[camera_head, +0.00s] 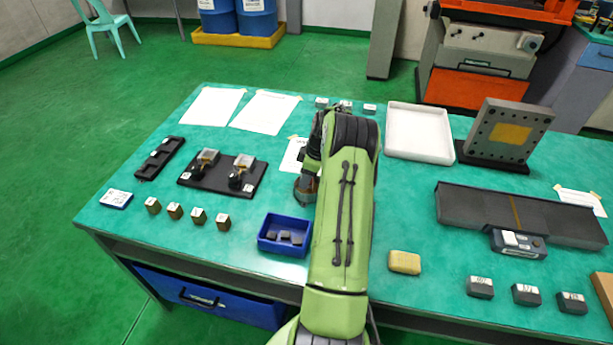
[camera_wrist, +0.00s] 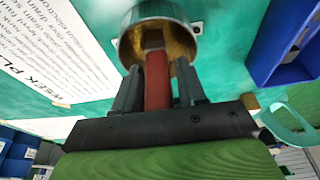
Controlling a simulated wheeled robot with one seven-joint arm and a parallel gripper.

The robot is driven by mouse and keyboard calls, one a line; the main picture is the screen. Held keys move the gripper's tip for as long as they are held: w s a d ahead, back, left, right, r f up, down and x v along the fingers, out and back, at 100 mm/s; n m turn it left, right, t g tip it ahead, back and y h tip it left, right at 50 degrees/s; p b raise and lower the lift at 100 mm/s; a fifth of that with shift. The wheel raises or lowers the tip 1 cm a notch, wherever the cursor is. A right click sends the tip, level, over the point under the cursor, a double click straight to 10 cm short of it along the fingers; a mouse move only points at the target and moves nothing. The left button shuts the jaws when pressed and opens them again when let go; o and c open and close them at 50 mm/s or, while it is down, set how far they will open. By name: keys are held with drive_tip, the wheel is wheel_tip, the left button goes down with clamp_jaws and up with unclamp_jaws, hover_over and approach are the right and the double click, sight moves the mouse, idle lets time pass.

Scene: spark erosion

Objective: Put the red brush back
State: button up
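The red brush (camera_wrist: 157,82) shows in the wrist view between the two dark fingers of my gripper (camera_wrist: 160,72). The fingers are closed in on either side of its red handle. The handle's far end, with a grey part, reaches into the mouth of a round metal cup (camera_wrist: 160,12) with a brass-coloured inside. The brush tip is hidden inside the cup, and I cannot tell whether it touches the bottom. In the head view my arm hides the brush and most of the gripper.
A blue bin (camera_head: 286,235) with small dark pieces stands close by on the green table. A black fixture (camera_head: 221,176) is to the left. A white tray (camera_head: 419,133) and a steel angle plate (camera_head: 507,131) stand to the right. A yellow block (camera_head: 404,262) lies near the front.

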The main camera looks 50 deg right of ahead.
drive_tip(key=shift+o, duration=0.9)
drive_tip(key=shift+r, duration=0.15)
drive_tip(key=p+v, duration=0.2)
drive_tip(key=v, duration=1)
drive_tip(key=w+a+r+h, duration=0.1)
drive_tip(key=w+a+r, duration=0.1)
drive_tip(key=a+r, duration=0.4)
drive_tip(key=w+a+r, duration=0.3)
drive_tip(key=a+r, duration=0.1)
drive_tip(key=a, duration=0.4)
drive_tip(key=s+a+r+m+h, duration=0.1)
drive_tip(key=s+a+r, duration=0.15)
drive_tip(key=a, duration=0.45)
drive_tip(key=s+a+r+m, duration=0.1)
drive_tip(key=a+r, duration=0.2)
drive_tip(key=a, duration=0.4)
drive_tip(key=s+a+f+m+t, duration=0.1)
drive_tip(key=s+a+m+t, duration=0.1)
drive_tip(key=s+a, duration=1.1)
drive_tip(key=s, duration=0.3)
drive_tip(key=shift+m+t+y, duration=0.3)
drive_tip(key=shift+t+y, duration=0.1)
